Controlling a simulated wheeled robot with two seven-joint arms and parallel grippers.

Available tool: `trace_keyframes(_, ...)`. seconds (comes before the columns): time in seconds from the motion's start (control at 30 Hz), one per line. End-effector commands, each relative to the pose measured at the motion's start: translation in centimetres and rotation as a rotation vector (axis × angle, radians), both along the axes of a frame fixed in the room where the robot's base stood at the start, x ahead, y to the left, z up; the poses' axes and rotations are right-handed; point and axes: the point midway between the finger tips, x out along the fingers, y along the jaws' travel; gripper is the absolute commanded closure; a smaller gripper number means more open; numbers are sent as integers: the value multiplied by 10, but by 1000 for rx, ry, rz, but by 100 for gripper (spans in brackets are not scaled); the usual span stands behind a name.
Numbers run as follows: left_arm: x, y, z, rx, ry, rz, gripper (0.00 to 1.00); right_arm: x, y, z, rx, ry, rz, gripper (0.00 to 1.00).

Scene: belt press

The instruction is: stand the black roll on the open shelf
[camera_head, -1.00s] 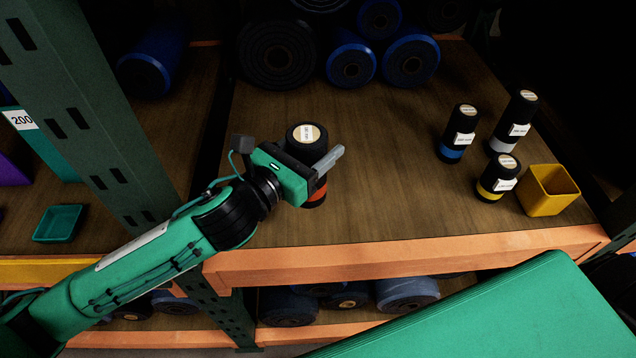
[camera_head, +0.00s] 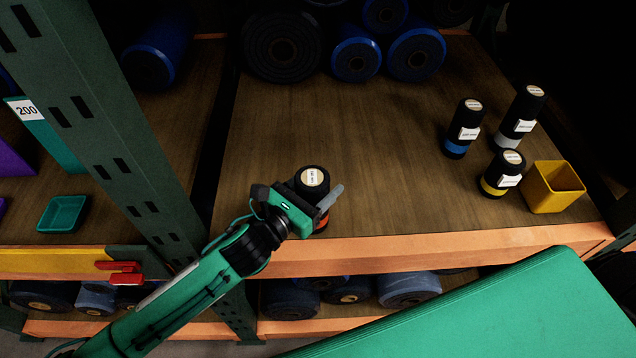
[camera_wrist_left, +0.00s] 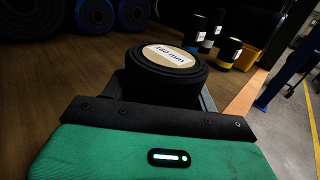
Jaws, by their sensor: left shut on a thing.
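The black roll (camera_head: 312,180) has a pale label on its top end and an orange-red band low on its side. It is upright at the front of the open shelf (camera_head: 330,130), near the orange front edge. My left gripper (camera_head: 318,203) is shut on the roll from the front left. In the left wrist view the roll (camera_wrist_left: 166,72) sits between the fingers, its top label reading "160 mm". Its foot is hidden there, so I cannot tell for certain whether it touches the shelf. My right gripper is not in view.
Black rolls with blue, white and yellow bands (camera_head: 462,128) and a yellow bin (camera_head: 553,187) stand at the right. Large rolls (camera_head: 355,58) lie at the back. A green upright (camera_head: 110,130) is at the left. The middle of the shelf is clear.

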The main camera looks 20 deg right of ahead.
Motion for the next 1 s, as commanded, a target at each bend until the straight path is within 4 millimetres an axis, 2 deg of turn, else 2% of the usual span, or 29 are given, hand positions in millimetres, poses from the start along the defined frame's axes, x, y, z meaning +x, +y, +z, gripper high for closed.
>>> trace_keyframes(0.33, 0, 0, -2, -2, -4, -2, 84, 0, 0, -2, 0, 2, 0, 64)
trace_keyframes(0.37, 0, 0, -2, 0, -1, -1, 35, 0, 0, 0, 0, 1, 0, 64)
trace_keyframes(0.43, 0, 0, -2, 0, -1, -1, 21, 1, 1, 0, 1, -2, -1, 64)
trace_keyframes(0.47, 0, 0, -2, 0, -1, -1, 19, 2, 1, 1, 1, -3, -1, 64)
trace_keyframes(0.8, 0, 0, 3, -2, -1, -1, 19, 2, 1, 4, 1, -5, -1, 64)
trace_keyframes(1.0, -12, 23, -1, 2, 0, 0, 19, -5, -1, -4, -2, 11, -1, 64)
